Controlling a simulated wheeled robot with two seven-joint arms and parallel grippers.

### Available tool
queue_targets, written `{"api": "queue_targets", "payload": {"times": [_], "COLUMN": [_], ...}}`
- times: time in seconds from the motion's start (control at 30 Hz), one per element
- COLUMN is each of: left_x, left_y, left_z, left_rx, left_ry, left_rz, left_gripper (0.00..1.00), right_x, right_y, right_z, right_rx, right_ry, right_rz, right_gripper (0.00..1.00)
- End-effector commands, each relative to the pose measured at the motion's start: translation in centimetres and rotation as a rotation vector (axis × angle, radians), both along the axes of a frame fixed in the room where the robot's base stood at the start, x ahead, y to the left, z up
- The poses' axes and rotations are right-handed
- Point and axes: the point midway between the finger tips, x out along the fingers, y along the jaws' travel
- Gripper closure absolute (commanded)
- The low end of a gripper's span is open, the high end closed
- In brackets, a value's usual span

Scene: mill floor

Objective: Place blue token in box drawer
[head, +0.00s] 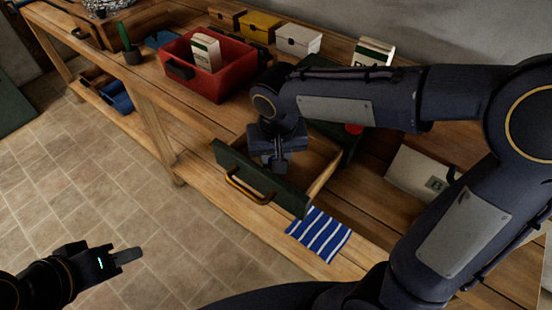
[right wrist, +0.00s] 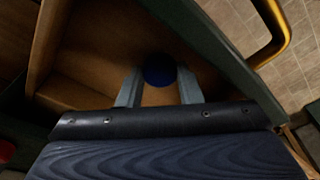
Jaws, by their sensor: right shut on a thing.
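The box drawer (head: 292,197) is pulled open, with a dark green front and a brass handle (head: 245,187). Its wooden inside also shows in the right wrist view (right wrist: 85,60). My right gripper (head: 278,163) points down into the open drawer. In the right wrist view its two fingers (right wrist: 160,90) are shut on the round, dark blue token (right wrist: 159,68). The token is hidden in the head view. The green box body is mostly behind my right arm.
A blue-and-white striped cloth (head: 319,234) lies on the bench beside the drawer. A white box (head: 417,172) is at the right. Tiled floor at left is clear.

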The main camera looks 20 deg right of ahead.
Motion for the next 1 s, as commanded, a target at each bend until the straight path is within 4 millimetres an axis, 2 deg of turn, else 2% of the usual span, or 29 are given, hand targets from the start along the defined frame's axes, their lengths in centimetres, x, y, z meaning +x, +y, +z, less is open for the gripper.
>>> {"api": "queue_targets", "payload": {"times": [0.07,0.43,0.47,0.6,0.87,1.0], "left_x": [-0.01,0.0,0.0,0.01,0.01,0.0], "left_y": [0.0,0.0,0.0,0.0,0.0,0.01], "left_z": [-0.13,-0.48,-0.46,-0.35,-0.32,0.09], "left_rx": [0.0,0.0,0.0,0.0,0.0,0.0], "left_ry": [0.0,0.0,0.0,0.0,0.0,0.0], "left_rz": [0.0,0.0,0.0,0.0,0.0,0.0], "left_gripper": [0.64,0.64,0.64,0.64,0.64,0.64], "right_x": [-0.05,-0.04,-0.05,-0.05,-0.05,-0.05], "right_y": [-0.01,0.01,0.01,0.01,0.02,0.04], "right_z": [-0.61,-1.05,-1.02,-0.9,-0.87,-0.11], "right_rx": [-0.001,0.001,0.001,0.001,0.001,0.002], "right_ry": [0.002,0.0,0.0,0.0,0.0,-0.002], "right_rz": [0.0,-0.001,-0.001,-0.001,-0.001,-0.001], "right_gripper": [0.89,0.89,0.67,0.48,0.46,0.46]}}
